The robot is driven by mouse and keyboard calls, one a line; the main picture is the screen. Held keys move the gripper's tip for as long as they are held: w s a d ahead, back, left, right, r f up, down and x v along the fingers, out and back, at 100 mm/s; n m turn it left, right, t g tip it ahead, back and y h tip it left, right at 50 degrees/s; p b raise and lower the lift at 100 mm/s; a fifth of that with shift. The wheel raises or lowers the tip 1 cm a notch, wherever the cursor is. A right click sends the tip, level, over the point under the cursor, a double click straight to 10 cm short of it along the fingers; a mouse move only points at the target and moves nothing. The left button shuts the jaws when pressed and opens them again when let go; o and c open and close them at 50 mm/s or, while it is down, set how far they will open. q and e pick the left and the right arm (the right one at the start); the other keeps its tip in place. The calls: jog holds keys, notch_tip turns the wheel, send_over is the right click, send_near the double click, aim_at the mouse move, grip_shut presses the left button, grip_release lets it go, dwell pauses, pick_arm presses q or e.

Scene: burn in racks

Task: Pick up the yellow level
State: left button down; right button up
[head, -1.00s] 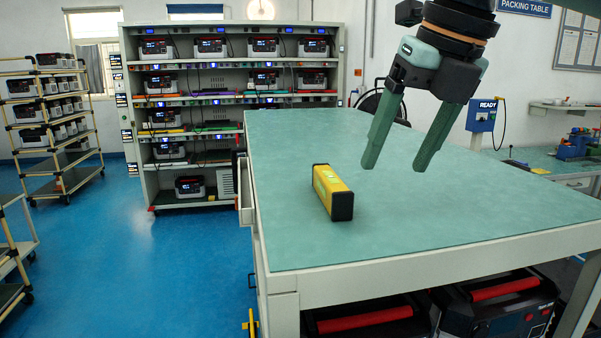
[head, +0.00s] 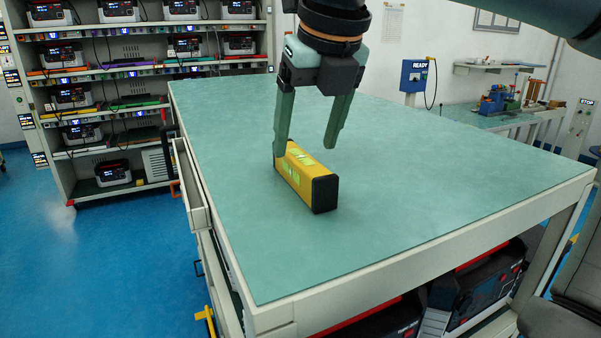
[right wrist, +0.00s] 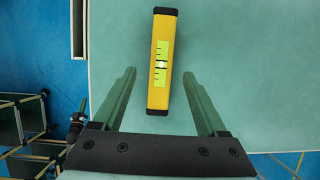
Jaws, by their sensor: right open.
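The yellow level (head: 298,172) with black end caps lies on the green tabletop (head: 400,170), near the table's left side. My right gripper (head: 304,150) is open and empty, fingers pointing down over the far part of the level. In the right wrist view the level (right wrist: 160,85) shows its pale green vial window, and its near end lies between the two open fingers of the right gripper (right wrist: 159,75), with a gap on each side. I cannot tell the exact height of the fingertips above it. My left gripper is not in view.
An open drawer (head: 190,185) juts from the table's left side. A shelf rack (head: 150,60) with several power units stands at the back left. A vise (head: 497,98) sits on a bench at the right. The tabletop around the level is clear.

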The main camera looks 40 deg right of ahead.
aim_at(301, 156)
jog(key=x, duration=0.5)
jog(key=shift+w+d, duration=0.25)
jog(key=shift+w, duration=0.15)
grip_shut()
dwell(0.4)
